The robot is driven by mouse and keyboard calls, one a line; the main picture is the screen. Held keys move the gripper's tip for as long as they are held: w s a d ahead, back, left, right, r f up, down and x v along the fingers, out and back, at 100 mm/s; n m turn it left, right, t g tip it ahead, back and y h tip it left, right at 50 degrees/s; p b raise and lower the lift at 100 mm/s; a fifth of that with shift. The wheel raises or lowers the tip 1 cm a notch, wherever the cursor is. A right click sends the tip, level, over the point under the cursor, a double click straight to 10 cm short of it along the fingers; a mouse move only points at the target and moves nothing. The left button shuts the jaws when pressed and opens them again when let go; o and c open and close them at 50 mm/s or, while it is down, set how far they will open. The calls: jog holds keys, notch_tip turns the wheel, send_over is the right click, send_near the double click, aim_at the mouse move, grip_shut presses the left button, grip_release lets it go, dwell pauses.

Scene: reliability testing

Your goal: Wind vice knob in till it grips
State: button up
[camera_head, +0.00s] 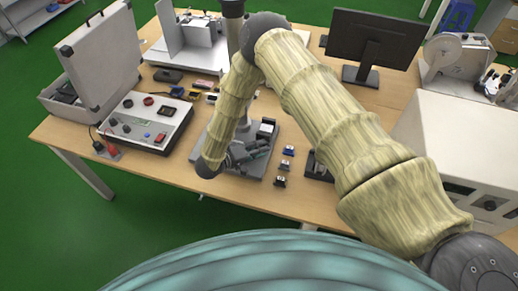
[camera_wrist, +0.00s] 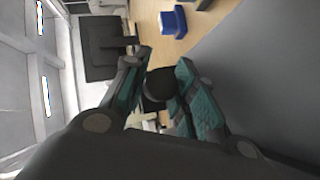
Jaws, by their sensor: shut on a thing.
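In the wrist view my gripper (camera_wrist: 164,62) has its two teal-padded fingers closed on a dark round knob (camera_wrist: 158,86), which sits between the pads. In the head view a grey fixture with metal parts, which looks like the vice (camera_head: 262,160), stands near the table's front edge. My arm's lower end comes down at its left side and hides part of it. The fingers and knob cannot be made out there. Whether the vice jaws touch anything cannot be seen.
The wooden table (camera_head: 260,196) holds a control box (camera_head: 150,120) and an open case (camera_head: 100,60) at left. Small blue and dark parts (camera_head: 288,151) lie just right of the vice. A monitor (camera_head: 372,42) stands behind, and a white machine (camera_head: 460,140) is at right.

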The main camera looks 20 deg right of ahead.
jog(key=m+t+y, duration=0.1)
jog(key=m+y, duration=0.1)
jog(key=y, duration=0.1)
jog(key=shift+b, duration=0.35)
jog(key=m+t+y+b, duration=0.1)
jog(key=y, duration=0.1)
jog(key=m+y+b, duration=0.1)
jog(key=m, duration=0.1)
jog(key=shift+f+t+y, duration=0.2)
jog(key=shift+t+y, duration=0.2)
jog(key=m+t+y+b, duration=0.1)
jog(key=b, duration=0.1)
jog(key=shift+f+y+b, duration=0.1)
jog(key=shift+y+b, duration=0.2)
jog(key=shift+y, duration=0.1)
jog(key=m+t+y+b, duration=0.1)
jog(key=m+y+b, duration=0.1)
jog(key=b, duration=0.2)
jog(key=shift+t, duration=0.3)
jog(key=m+t+y+b, duration=0.1)
jog(key=b, duration=0.2)
jog(key=shift+y+b, duration=0.4)
jog(key=shift+b, duration=0.05)
jog(key=shift+r+m+t, duration=0.3)
jog(key=shift+t, duration=0.2)
